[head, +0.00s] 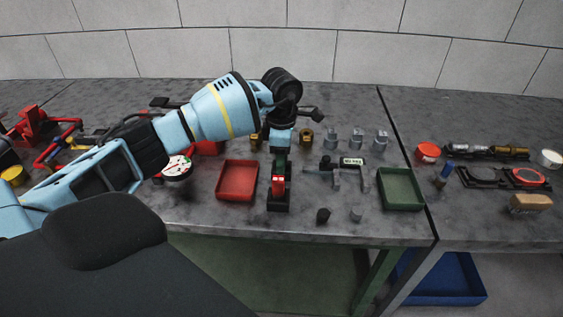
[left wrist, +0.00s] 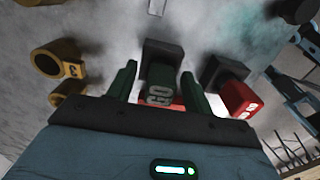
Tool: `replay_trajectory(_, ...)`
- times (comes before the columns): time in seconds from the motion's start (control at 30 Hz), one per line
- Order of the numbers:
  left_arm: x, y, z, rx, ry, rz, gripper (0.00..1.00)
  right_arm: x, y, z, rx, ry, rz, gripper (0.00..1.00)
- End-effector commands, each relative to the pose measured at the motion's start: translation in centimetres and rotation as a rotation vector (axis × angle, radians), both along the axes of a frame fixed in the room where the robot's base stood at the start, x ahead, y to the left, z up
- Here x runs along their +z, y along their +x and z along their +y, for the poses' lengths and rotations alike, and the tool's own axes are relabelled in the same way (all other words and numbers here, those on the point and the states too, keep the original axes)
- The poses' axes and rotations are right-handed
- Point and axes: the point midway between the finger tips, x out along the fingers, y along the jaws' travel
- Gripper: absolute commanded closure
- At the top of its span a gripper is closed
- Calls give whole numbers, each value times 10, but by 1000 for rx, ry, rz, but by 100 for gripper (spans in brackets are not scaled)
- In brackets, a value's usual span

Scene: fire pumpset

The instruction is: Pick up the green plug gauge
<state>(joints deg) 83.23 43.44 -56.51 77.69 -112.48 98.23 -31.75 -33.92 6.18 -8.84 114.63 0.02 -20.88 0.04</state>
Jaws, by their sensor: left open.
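The green plug gauge (left wrist: 160,85), marked GO, stands with its black end (left wrist: 162,52) in the left wrist view. My left gripper (left wrist: 159,74) is open, with one finger on each side of the green gauge. I cannot tell whether the fingers touch it. In the head view my left gripper (head: 281,142) reaches down over the table, and the gauge is mostly hidden there. A red block-shaped gauge with a black end (left wrist: 240,100) stands to the right in the wrist view; a red gauge (head: 278,186) shows just in front of the gripper in the head view. My right gripper is out of view.
A red tray (head: 222,193) lies left of the gripper and a green tray (head: 400,204) to the right. Brass rings (head: 306,137) and grey blocks (head: 357,141) stand behind. A black-and-silver measuring tool (head: 351,162) lies to the right. Small cylinders (head: 323,215) stand near the front edge.

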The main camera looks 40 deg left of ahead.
Motion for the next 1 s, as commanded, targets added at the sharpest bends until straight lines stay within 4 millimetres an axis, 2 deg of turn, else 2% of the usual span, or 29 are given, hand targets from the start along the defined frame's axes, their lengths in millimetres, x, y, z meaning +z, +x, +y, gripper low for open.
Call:
replay_trajectory(0.07,0,0,0,0,0,0,52,0,-2,0,0,-1,3,64)
replay_trajectory(0.43,0,0,0,-1,0,0,100,-2,-9,-1,2,-1,17,64)
replay_trajectory(0.77,5,1,0,-1,-2,-3,100,-2,-8,-1,2,-3,16,64)
replay_trajectory(0.87,17,1,0,-1,-1,-4,100,-2,-7,-1,2,-2,13,64)
replay_trajectory(1.0,43,1,0,-2,-2,-7,100,-3,-3,-1,3,-2,8,64)
